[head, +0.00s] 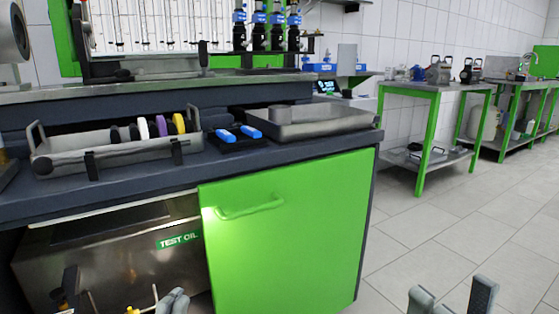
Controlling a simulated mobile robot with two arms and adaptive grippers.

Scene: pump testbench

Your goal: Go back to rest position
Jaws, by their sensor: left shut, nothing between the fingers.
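My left gripper (173,301) shows at the bottom edge of the head view, left of the middle, in front of the steel test oil unit. Its grey fingertips are together and hold nothing; the rest of it is cut off by the frame. My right gripper (452,298) shows at the bottom right, over the tiled floor. Its two grey fingertips stand apart with nothing visible between them, and the rest is out of frame.
The dark bench (110,185) has a green cabinet door (285,240) below it. On it are a handled tray (110,158) with several coloured discs, blue-handled items (238,134) and a steel tray (320,124). Green-legged tables (425,90) stand at right; the tiled floor (430,240) is clear.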

